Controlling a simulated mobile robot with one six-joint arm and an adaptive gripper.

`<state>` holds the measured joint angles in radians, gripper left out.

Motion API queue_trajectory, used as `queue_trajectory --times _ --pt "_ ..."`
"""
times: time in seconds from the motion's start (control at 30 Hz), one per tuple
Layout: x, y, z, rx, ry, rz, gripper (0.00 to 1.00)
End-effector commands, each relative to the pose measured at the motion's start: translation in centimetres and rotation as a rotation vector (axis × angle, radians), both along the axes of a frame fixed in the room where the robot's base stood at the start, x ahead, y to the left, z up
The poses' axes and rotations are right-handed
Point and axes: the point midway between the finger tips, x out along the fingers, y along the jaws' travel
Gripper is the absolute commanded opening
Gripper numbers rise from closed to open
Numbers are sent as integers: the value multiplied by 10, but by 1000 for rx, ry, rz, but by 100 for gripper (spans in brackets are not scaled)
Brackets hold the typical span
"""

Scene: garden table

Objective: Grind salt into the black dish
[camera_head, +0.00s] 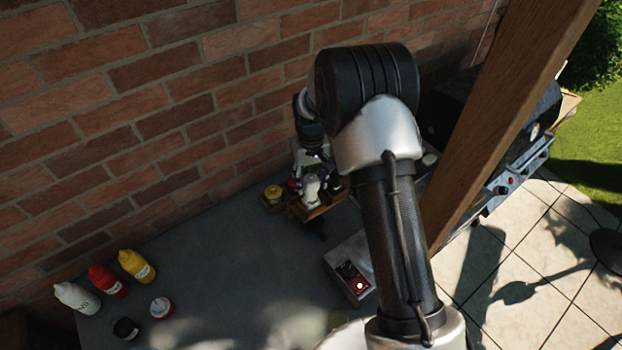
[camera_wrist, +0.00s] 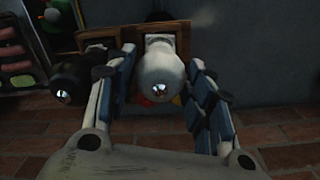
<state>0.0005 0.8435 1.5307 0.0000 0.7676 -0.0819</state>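The white salt grinder (camera_wrist: 162,72), with a shiny metal knob, stands in a wooden rack (camera_wrist: 182,44) in the wrist view. My gripper (camera_wrist: 163,65) is open, with one finger on each side of the white grinder; narrow gaps appear beside it. A black grinder (camera_wrist: 70,80) stands just left of the left finger. In the head view my gripper (camera_head: 312,170) is at the rack (camera_head: 306,212), above the white grinder (camera_head: 311,190).
White (camera_head: 75,297), red (camera_head: 107,281) and yellow (camera_head: 136,265) bottles stand at the table's left, near two small jars. A yellow-topped jar (camera_head: 273,194) is left of the rack. A brick wall runs behind. A wooden post (camera_head: 510,120) stands right. The table middle (camera_head: 235,255) is clear.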

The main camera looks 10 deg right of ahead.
Motion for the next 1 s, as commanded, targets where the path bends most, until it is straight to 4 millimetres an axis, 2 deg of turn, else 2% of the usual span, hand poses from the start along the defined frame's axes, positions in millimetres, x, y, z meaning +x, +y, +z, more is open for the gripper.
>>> queue_trajectory --times 0.07,0.37,0.53,0.8,1.0 --pt "0 0 0 0 0 0 40" --pt "0 0 0 0 0 0 20" --pt "0 0 -1 0 -2 -47 20" --pt "0 0 -1 0 -1 -324 20" --pt "0 0 0 0 -1 -406 20"
